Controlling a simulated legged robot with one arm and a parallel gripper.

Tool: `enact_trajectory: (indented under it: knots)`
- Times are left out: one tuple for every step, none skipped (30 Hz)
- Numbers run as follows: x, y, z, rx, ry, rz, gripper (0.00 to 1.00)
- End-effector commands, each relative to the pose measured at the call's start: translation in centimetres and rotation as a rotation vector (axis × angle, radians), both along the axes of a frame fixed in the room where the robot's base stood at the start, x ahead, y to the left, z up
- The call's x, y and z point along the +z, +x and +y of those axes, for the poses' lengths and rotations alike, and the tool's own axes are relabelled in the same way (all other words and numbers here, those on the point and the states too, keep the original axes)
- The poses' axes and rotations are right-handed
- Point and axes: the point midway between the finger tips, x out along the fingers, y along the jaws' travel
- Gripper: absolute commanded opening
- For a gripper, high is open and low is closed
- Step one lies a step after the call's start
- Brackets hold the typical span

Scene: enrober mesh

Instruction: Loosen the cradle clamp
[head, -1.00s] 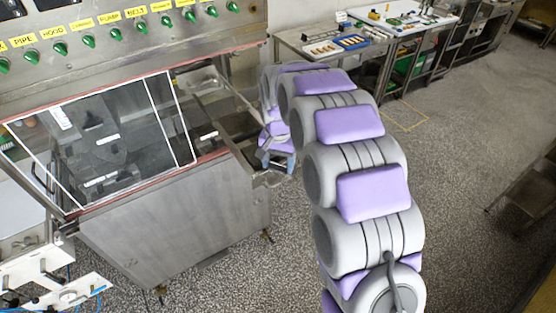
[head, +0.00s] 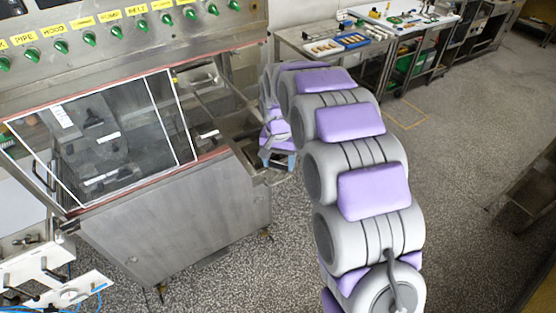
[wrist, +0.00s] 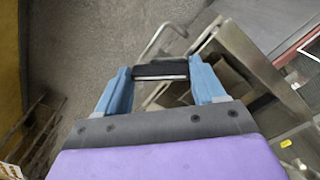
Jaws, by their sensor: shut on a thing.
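My gripper (wrist: 160,75) has two blue fingers around a dark bar with a bright metal strip (wrist: 160,73). It is shut on this bar; I cannot tell whether the bar is the cradle clamp's handle. In the head view my gripper (head: 277,160) is low at the right end of the steel machine (head: 180,225), partly hidden by my own arm. A bent metal rod (wrist: 165,35) shows just beyond the fingertips. The cradle clamp cannot be clearly made out in either view.
A glazed hood (head: 110,140) covers the machine, below a row of labelled green knobs (head: 115,35). A steel bench (head: 330,45) with trays stands at the back. A dark rack (head: 525,190) stands at the right. The speckled floor between is mostly clear.

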Motion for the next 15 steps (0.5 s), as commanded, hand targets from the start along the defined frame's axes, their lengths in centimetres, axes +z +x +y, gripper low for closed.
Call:
enact_trajectory:
  knots:
    - [-0.06,-0.01,-0.05,0.0,-0.001,0.001,0.39]
    - [-0.07,-0.01,-0.06,0.0,-0.001,0.001,0.39]
    - [-0.07,-0.01,-0.06,0.0,-0.001,0.001,0.39]
    - [-0.07,-0.01,-0.07,0.0,-0.001,0.001,0.39]
    - [-0.07,-0.01,-0.07,0.0,-0.001,0.001,0.39]
    - [-0.07,-0.01,-0.07,0.0,-0.001,0.001,0.39]
    - [-0.07,-0.01,-0.08,0.0,-0.001,0.001,0.39]
    - [-0.07,-0.01,-0.08,0.0,-0.001,0.001,0.39]
    - [-0.07,-0.01,-0.08,0.0,-0.001,0.001,0.39]
    - [-0.07,-0.01,-0.09,-0.001,-0.001,0.001,0.39]
    - [-0.07,-0.01,-0.09,0.0,-0.001,0.001,0.39]
    - [-0.07,-0.01,-0.09,-0.001,-0.001,0.001,0.7]
    - [-0.07,-0.01,-0.09,0.0,-0.001,0.001,0.73]
    - [-0.06,0.0,-0.09,-0.001,-0.001,0.001,0.76]
    - [-0.05,-0.01,-0.09,-0.001,-0.001,0.001,0.79]
